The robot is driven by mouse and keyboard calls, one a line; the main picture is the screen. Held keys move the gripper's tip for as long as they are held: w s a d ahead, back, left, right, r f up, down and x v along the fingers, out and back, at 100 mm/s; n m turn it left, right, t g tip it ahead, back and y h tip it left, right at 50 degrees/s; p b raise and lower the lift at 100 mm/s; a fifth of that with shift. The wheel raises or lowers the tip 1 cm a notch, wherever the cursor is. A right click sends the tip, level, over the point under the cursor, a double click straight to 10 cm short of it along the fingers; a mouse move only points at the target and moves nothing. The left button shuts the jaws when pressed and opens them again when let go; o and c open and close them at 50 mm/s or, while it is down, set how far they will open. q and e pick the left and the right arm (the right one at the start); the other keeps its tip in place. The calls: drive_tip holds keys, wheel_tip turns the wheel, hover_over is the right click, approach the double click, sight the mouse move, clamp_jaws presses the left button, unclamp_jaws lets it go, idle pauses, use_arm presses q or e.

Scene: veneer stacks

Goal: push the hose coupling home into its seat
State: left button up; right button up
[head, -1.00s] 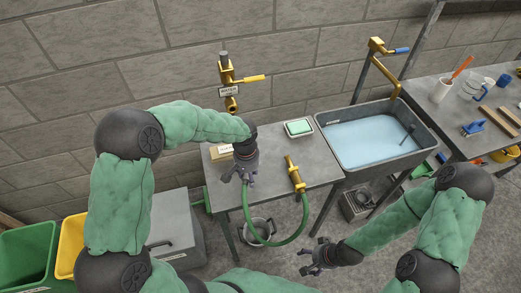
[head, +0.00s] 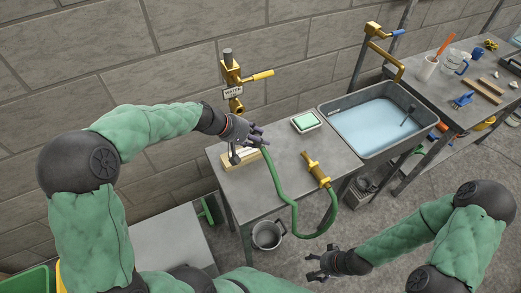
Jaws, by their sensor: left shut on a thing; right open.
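My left gripper (head: 256,140) is shut on the hose coupling at one end of the green hose (head: 276,180). Its fingers hide the coupling in the head view. The gripper is over the left part of the small table, below and slightly right of the brass tap (head: 230,70). The tap's spout (head: 236,106) points down and is apart from the gripper. The hose curves down past the table's front edge and back up to a brass nozzle (head: 316,170) on the table. My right gripper (head: 320,266) is open and empty, low over the floor at the front.
A green sponge in a dish (head: 306,122) lies on the grey table (head: 285,140). A wooden block (head: 241,156) is under my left gripper. A metal bucket (head: 267,235) stands below. A water-filled sink (head: 335,110) is to the right.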

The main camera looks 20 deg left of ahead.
use_arm(q)
drive_tip(key=shift+w+a+r, duration=0.15)
drive_tip(key=shift+r, duration=0.05)
idle(0.4)
drive_tip(key=shift+w+a, duration=1.95)
drive_tip(key=shift+a, duration=0.2)
drive_tip(key=shift+b, duration=0.6)
drive_tip(key=shift+w+a+r+p, duration=0.1)
drive_tip(key=shift+w+a+p, duration=0.2)
drive_tip(key=shift+w+a, duration=1.8)
idle(1.3)
drive_tip(key=o, duration=1.4)
drive_tip(key=shift+s+a, duration=0.1)
drive_tip(key=shift+a, duration=0.05)
drive_tip(key=shift+s, duration=0.1)
